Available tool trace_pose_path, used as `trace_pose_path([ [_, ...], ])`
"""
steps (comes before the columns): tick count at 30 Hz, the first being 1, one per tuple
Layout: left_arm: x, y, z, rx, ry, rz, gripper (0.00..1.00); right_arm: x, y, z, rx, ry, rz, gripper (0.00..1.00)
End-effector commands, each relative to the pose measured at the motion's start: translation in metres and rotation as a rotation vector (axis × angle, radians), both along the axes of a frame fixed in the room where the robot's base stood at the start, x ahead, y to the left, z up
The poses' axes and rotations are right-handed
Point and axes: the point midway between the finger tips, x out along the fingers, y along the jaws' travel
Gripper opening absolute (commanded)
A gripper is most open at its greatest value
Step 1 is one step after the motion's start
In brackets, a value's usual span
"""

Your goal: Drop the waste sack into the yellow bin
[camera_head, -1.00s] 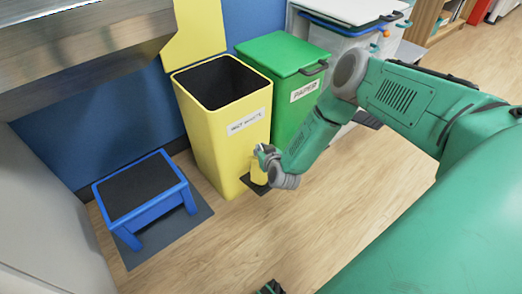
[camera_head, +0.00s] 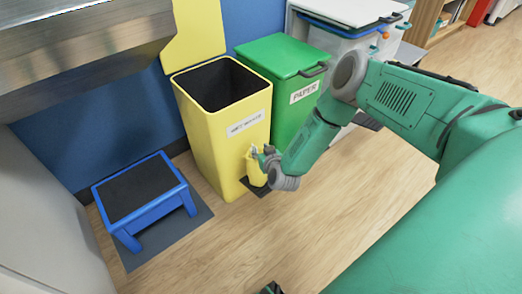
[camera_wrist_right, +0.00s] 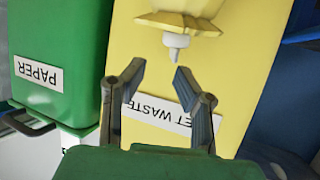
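The yellow bin (camera_head: 222,120) stands open against the blue wall, its label reading as wet waste; its front and label also fill the right wrist view (camera_wrist_right: 225,60). The waste sack (camera_head: 256,172) appears as a small yellow shape low at the bin's front. In the right wrist view the sack (camera_wrist_right: 178,22) shows a flared yellow part and a white neck at the top edge. My right gripper (camera_wrist_right: 160,70) is open and empty, the white neck just beyond its fingertips. In the head view the gripper (camera_head: 262,154) partly covers the sack. My left gripper is not in view.
A green paper bin (camera_head: 285,60) with its lid shut stands right of the yellow bin. A blue step stool (camera_head: 145,200) stands on a dark mat at the left. A metal counter (camera_head: 80,50) overhangs the upper left. The wooden floor in front is clear.

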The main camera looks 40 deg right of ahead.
Motion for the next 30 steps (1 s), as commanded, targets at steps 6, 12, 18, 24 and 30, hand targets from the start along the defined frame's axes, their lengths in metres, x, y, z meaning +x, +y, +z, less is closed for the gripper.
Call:
trace_pose_path([
  [6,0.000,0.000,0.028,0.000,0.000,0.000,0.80,-0.037,0.012,0.022,0.001,0.004,0.003,0.27],
  [12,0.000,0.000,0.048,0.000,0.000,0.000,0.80,-0.076,0.023,0.038,0.002,0.004,0.003,0.27],
  [18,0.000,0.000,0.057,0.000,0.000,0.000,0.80,-0.100,0.029,0.047,0.001,0.001,0.001,0.27],
  [24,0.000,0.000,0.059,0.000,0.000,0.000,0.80,-0.107,0.032,0.048,0.003,0.001,0.003,0.27],
  [30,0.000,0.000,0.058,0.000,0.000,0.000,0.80,-0.140,0.108,0.044,0.133,0.213,0.175,0.27],
])
